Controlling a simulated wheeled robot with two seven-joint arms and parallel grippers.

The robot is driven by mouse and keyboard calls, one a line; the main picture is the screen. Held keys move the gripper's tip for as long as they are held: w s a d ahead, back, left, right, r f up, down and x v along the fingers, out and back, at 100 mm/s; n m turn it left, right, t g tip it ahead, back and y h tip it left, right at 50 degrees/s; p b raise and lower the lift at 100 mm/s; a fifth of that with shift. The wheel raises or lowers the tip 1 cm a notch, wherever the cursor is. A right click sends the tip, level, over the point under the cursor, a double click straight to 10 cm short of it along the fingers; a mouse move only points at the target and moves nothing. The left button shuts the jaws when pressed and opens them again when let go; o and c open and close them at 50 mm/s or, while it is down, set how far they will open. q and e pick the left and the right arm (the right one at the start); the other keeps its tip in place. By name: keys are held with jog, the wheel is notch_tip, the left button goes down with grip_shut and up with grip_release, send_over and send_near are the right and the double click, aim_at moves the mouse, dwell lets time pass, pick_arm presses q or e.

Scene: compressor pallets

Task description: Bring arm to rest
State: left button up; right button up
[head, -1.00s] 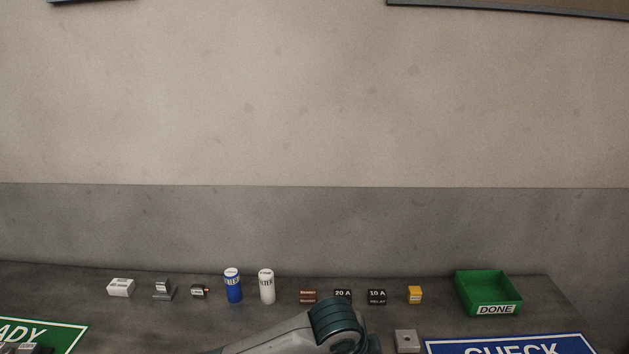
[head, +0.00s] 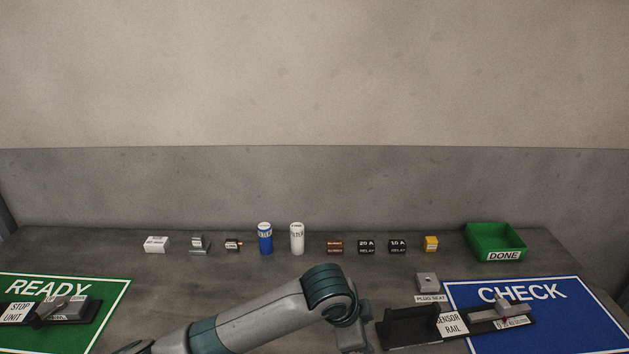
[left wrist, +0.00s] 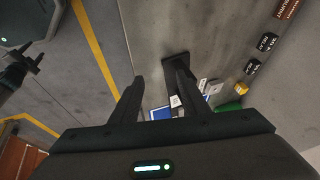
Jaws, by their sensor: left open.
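My left arm (head: 265,312) reaches in from the bottom left of the head view, over the front middle of the bench. Its wrist bends down at the bottom edge, and the fingers cannot be made out there. In the left wrist view the two dark fingers of my left gripper (left wrist: 155,92) stand apart with nothing between them. Bench and floor show beyond the fingertips. My right gripper cannot be made out in either view.
A green READY mat (head: 118,298) lies left and a blue CHECK mat (head: 585,310) right, each with a unit on it. A dark sensor rail (head: 400,328) stands near my wrist. Small parts and a green DONE bin (head: 497,242) line the back. Bench between is bare.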

pick_arm(q)
jog(key=s+a+f+n+h, duration=0.2)
jog(key=s+a+f+n, duration=0.3)
jog(key=s, duration=0.3)
jog(key=s+a+f+n+y, duration=0.2)
jog(key=s+a+f+n, duration=0.1)
jog(key=s+a, duration=0.5)
jog(key=s+a+f+n+y, duration=0.2)
jog(key=s+a+f+n, duration=0.2)
jog(key=s+a, duration=0.45)
jog(key=s+a+f+n+y, duration=0.25)
jog(key=s+a, duration=0.25)
jog(key=a, duration=0.6)
notch_tip(320, 180, down, 30)
jog(key=s+r+g+b, duration=0.1)
jog(key=b, duration=0.1)
jog(key=s+a+f+g+b, duration=0.1)
jog(key=s+a+f, duration=0.2)
jog(key=s+f, duration=1.5)
notch_tip(320, 180, down, 3)
jog(key=shift+s+r, duration=0.1)
jog(key=shift+s, duration=0.3)
